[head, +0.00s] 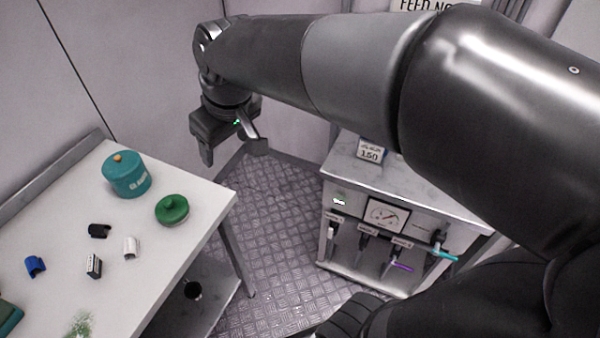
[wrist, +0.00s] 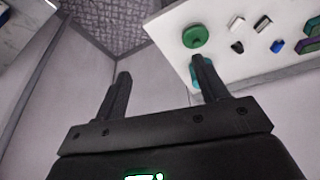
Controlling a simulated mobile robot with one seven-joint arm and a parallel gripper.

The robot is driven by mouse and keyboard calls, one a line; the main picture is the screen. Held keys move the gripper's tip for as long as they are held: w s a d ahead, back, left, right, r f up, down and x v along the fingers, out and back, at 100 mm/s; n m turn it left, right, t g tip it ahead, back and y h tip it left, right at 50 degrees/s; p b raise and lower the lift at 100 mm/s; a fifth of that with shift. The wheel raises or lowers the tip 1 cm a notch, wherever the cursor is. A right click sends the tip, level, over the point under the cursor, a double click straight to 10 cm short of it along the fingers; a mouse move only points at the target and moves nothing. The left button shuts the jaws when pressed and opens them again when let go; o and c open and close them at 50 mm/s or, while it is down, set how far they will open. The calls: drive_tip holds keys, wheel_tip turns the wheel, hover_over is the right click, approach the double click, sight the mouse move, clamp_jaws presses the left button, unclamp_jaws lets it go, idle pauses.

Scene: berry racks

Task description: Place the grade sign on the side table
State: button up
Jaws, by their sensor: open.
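No sign is clearly marked as the grade sign. A small white sign reading 150 (head: 369,151) stands upright on the grey-topped cabinet (head: 425,188) at the right. A small black-and-white block (head: 93,266) lies on the white table (head: 185,268) at the left; I cannot tell whether either is the grade sign. My gripper (head: 232,150) is open and empty, in the air beyond the gap between table and cabinet, apart from both. In the wrist view, its two fingers (wrist: 161,75) are spread with nothing between them.
The white table holds a teal canister (head: 127,176), a green lid (head: 173,210), and black (head: 99,231), white (head: 130,248) and blue (head: 35,266) clips. Cables hang on the cabinet's front below a gauge (head: 386,216). Metal floor (head: 275,225) lies open between them.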

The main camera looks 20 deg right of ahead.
drive_tip(key=s+d+f+m+t+h, duration=0.1)
drive_tip(key=s+d+f+m+t, duration=0.1)
drive_tip(key=s+d+m, duration=0.4)
drive_tip(key=s+d, duration=0.5)
drive_tip(key=shift+s+f+h, duration=0.15)
drive_tip(key=shift+s+h, duration=0.05)
drive_tip(key=shift+h, duration=0.1)
